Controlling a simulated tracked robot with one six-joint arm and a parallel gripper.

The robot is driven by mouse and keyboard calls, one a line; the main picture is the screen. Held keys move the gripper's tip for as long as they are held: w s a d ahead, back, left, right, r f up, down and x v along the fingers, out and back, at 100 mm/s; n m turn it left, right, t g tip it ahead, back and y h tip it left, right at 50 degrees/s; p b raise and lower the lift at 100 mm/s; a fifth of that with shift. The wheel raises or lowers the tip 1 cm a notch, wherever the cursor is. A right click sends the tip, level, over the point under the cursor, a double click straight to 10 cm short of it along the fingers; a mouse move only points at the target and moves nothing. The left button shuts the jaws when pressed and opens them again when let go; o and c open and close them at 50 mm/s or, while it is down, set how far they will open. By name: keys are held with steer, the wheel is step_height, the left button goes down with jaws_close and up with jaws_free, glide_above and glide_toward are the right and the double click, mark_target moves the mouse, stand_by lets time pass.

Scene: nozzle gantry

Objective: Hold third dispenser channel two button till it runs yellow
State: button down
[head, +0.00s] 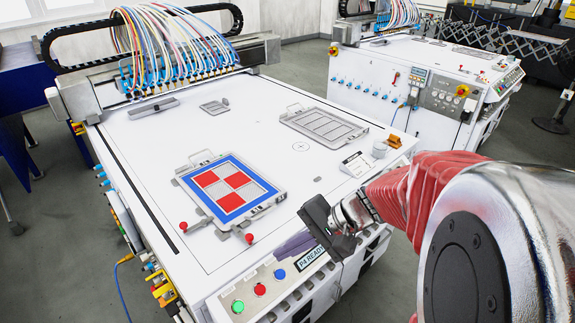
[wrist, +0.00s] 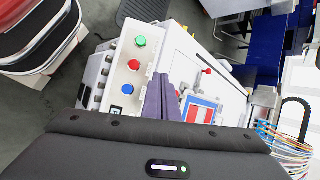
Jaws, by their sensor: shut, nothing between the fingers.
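A panel (head: 232,289) on the front edge of the near machine carries a green button (head: 238,306), a red button (head: 260,289) and a blue button (head: 280,273). The wrist view shows the green (wrist: 140,41), red (wrist: 134,65) and blue (wrist: 127,89) buttons in a row. A small display (head: 311,257) beside them reads "P4 READY". I cannot tell which control is the third dispenser's channel two button. My gripper (head: 284,248) is shut and empty, just beyond the blue button in the head view. Its purple-grey fingers (wrist: 158,84) also show in the wrist view, right of the buttons.
A blue-framed tray (head: 222,215) with red and white squares lies on the white table. A grey empty frame (head: 322,127) lies farther back. Coloured hoses (head: 170,45) feed the gantry behind. A second machine (head: 400,75) stands at back right.

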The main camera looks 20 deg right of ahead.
steer(key=w+d+f+m+t, duration=0.2)
steer(key=w+d+m+t, duration=0.15)
steer(key=d, duration=0.35)
steer(key=w+d+f+m+t, duration=0.1)
steer(key=w+d+m+t, duration=0.2)
steer(key=d+m, duration=0.3)
steer(key=s+d+f+m+t+h, duration=0.1)
steer(key=d+f+m+t+h, duration=0.1)
steer(key=d, duration=0.7)
steer(key=s+d+f+m+t+h, duration=0.1)
steer(key=d+f+m+t+h, duration=0.2)
steer(key=d, duration=0.5)
steer(key=m+h, duration=0.1)
steer(key=m, duration=0.1)
steer(key=shift+d+f+m, duration=0.35)
steer(key=shift+d+f, duration=0.05)
steer(key=w+a+f, duration=0.1)
steer(key=w+f, duration=0.3)
steer(key=f, duration=0.3)
steer(key=shift+w+a, duration=0.35)
steer(key=shift+a, duration=0.05)
steer(key=shift+w+f, duration=0.1)
steer(key=shift+f, duration=0.15)
steer(key=shift+w+f, duration=0.1)
steer(key=shift+f, duration=0.05)
steer(key=shift+w+a+f, duration=0.15)
steer(key=shift+w+f, duration=0.15)
steer(key=shift+f, duration=0.1)
stand_by(2.5)
